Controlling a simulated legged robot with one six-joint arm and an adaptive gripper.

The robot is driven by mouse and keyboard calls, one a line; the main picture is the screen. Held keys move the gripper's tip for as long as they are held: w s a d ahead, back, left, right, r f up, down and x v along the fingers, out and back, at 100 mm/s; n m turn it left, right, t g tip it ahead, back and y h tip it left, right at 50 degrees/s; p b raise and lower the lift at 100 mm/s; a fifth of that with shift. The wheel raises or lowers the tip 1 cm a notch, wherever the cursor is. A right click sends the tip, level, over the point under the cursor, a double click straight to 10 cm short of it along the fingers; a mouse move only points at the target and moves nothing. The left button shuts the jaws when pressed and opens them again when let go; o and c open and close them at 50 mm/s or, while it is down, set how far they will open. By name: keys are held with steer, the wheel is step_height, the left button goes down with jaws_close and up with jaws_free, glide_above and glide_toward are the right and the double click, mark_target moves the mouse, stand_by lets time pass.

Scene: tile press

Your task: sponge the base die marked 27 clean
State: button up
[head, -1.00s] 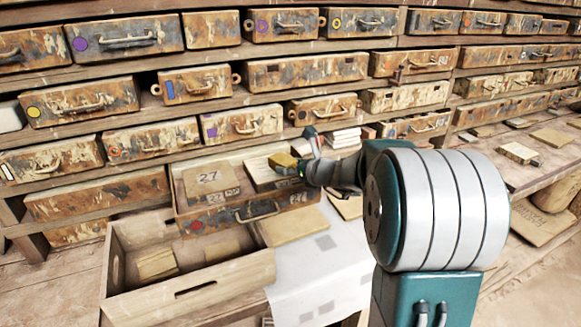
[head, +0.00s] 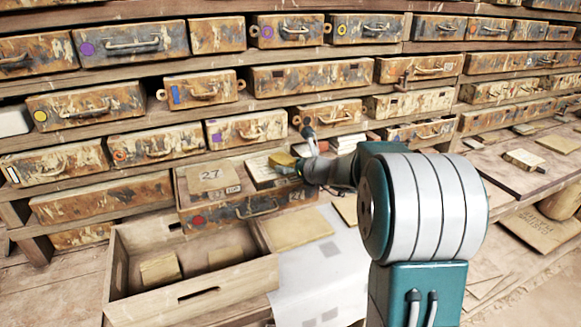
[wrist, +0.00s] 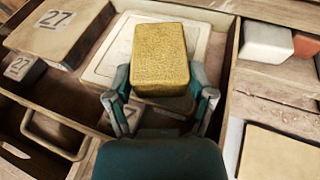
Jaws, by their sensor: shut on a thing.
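My gripper (wrist: 163,108) is shut on a yellow sponge (wrist: 160,55), which also shows in the head view (head: 283,160). The sponge is above a pale slab with a raised rim (wrist: 103,62) in an open drawer (head: 250,213); I cannot tell if they touch. The sponge hides much of the slab, and no number shows on its visible part. A tan block marked 27 (head: 205,183) lies left of it in the same drawer. It also shows in the wrist view (wrist: 68,25). A smaller piece marked 27 (wrist: 24,67) is nearer the drawer front.
An open wooden crate (head: 225,284) with a few tan blocks stands before the drawer. A tan board (head: 297,230) and a pale sheet (head: 325,270) lie right of it. White and red blocks (wrist: 266,40) are just right of the drawer. Shelves of closed drawers rise behind.

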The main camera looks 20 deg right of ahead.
steer(key=shift+s+a, duration=0.15)
steer(key=shift+s, duration=1.2)
steer(key=shift+w+f, duration=0.1)
steer(key=shift+w, duration=0.95)
steer(key=shift+w+d, duration=0.2)
steer(key=shift+w, duration=0.1)
steer(key=shift+s, duration=0.1)
